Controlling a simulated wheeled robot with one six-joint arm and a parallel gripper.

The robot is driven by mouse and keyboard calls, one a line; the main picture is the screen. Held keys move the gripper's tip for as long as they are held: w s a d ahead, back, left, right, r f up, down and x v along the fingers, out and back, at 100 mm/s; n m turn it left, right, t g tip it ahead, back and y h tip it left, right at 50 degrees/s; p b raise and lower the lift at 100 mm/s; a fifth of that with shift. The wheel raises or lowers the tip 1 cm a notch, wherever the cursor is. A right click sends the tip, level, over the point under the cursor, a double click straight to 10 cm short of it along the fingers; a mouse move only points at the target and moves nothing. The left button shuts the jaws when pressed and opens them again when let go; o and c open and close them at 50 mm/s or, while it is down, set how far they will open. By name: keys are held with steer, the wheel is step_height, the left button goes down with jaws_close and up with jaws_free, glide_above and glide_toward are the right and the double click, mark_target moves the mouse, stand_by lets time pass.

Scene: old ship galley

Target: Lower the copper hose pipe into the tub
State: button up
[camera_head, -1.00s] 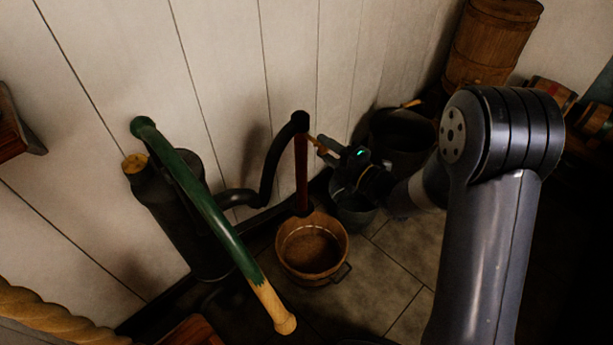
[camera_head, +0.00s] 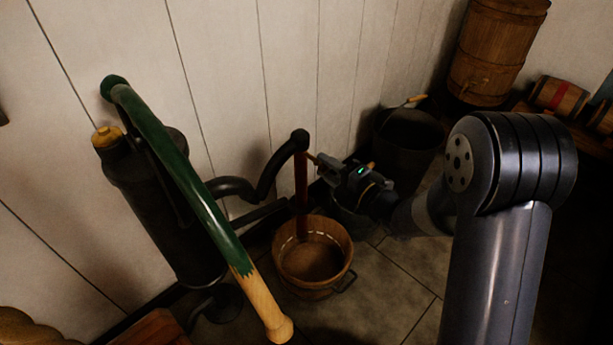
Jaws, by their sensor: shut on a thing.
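The copper hose pipe (camera_head: 301,195) is a straight reddish-brown tube hanging upright below the black pump spout (camera_head: 272,168). Its lower end shows inside the wooden tub (camera_head: 342,236), against the tub's far inner side; I cannot tell whether it touches the wood. The tub is round and stands on the floor. My gripper (camera_head: 318,162) is just right of the pipe's upper part, at a small tan handle (camera_head: 310,156) that sticks out towards it. It is shut on that handle; the fingertips are dark and small in view.
The black pump (camera_head: 160,205) with its long green and wooden lever (camera_head: 190,180) stands left of the tub. A dark bucket (camera_head: 410,135) is behind my gripper, with another pail partly hidden below it. The white plank wall is close behind. Tiled floor lies open in front right.

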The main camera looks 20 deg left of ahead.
step_height(320, 180, down, 23)
steer(key=b, duration=0.8)
steer(key=shift+r+b, duration=0.15)
steer(key=shift+b, duration=0.2)
steer(key=o, duration=1.1)
steer(key=shift+d, duration=0.1)
steer(key=v, duration=1.1)
steer(key=x, duration=1.1)
steer(key=shift+r, duration=0.25)
